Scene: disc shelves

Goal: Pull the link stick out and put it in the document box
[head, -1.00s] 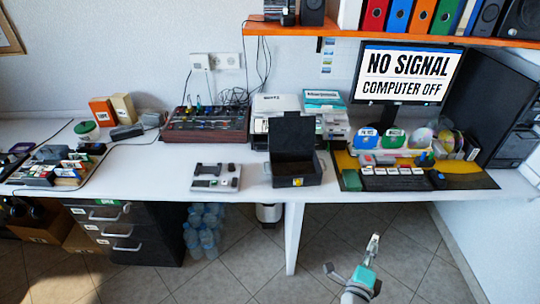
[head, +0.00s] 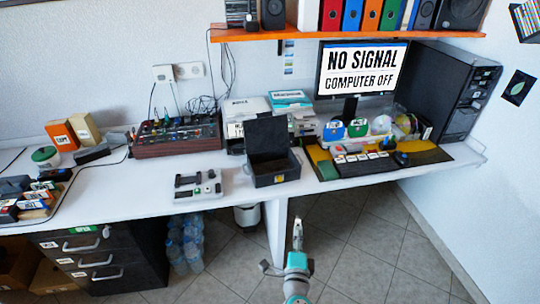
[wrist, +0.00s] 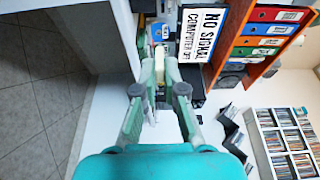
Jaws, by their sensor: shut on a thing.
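My gripper (head: 297,228) is raised in front of the desk's front edge, over the floor, at the lower middle of the head view. In the wrist view its fingers (wrist: 160,62) close on a small pale piece (wrist: 159,55), which I take to be the link stick; its details are too small to read. A black box (head: 276,179) with its lid up stands on the desk, apart from my gripper and beyond it. I take it for the document box; its inside is mostly dark.
A grey device (head: 198,186) lies left of the box. A printer (head: 245,110) stands behind it. A keyboard (head: 362,157), monitor (head: 360,70) and computer tower (head: 450,90) are to the right. A black drawer unit (head: 95,262) stands below left. The floor in front is clear.

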